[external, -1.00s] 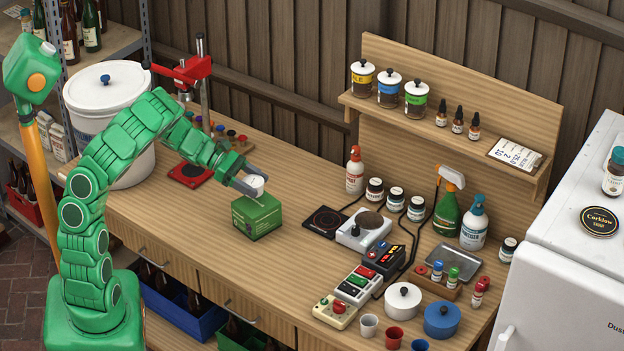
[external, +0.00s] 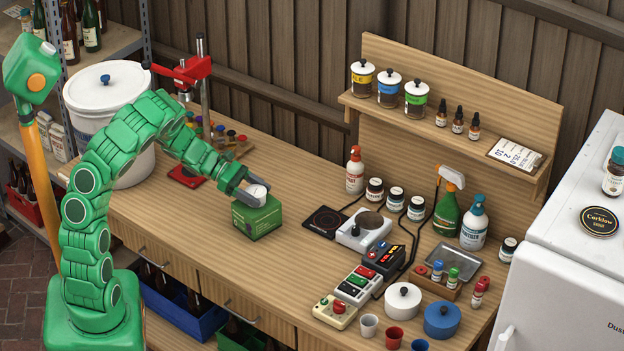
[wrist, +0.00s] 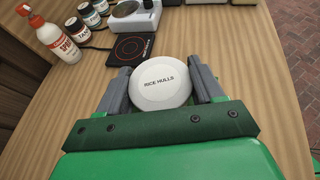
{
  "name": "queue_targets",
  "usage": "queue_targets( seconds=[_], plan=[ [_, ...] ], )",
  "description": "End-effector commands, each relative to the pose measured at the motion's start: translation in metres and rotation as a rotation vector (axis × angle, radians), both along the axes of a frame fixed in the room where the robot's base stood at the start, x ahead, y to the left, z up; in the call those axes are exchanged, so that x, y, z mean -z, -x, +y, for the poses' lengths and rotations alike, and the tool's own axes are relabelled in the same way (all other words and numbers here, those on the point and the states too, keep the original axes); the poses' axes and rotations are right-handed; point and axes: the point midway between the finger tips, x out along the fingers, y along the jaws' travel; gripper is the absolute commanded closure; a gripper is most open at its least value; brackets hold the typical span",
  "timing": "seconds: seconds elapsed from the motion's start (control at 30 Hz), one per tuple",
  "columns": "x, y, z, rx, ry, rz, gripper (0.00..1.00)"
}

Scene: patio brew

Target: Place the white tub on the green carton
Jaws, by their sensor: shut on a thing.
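The white tub (external: 259,188) is between the fingers of my gripper (external: 256,194), which is shut on it. In the wrist view the tub's round lid (wrist: 160,83) reads "RICE HULLS", and a grey finger of my gripper (wrist: 160,88) lies on each side. The green carton (external: 258,220) stands on the bench under the tub. The tub is right at the carton's top; the fingers hide its lower part, so I cannot tell for sure whether it touches. The carton is not distinguishable in the wrist view.
A black coaster-like plate (external: 325,222) and a white scale (external: 364,231) lie right of the carton. A red bench capper (external: 190,80) and a large white bucket (external: 110,85) stand behind my arm. The bench in front of the carton is clear.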

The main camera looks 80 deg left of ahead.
Motion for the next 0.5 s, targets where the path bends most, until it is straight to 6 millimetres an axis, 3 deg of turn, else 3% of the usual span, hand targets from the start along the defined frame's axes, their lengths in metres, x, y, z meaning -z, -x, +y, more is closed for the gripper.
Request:
queue_targets(
  seconds=[0.07,0.1,0.23,0.5],
  plan=[
    [0.0021,0.0001,0.0001,0.0,0.001,0.0,0.63],
    [0.0016,0.0,0.0001,0.0,0.0,0.0,0.27],
    [0.0015,0.0,0.0001,0.0,0.0,0.0,0.08],
    [0.0013,0.0,0.0001,0.0,0.0,0.0,0.08]
  ],
)
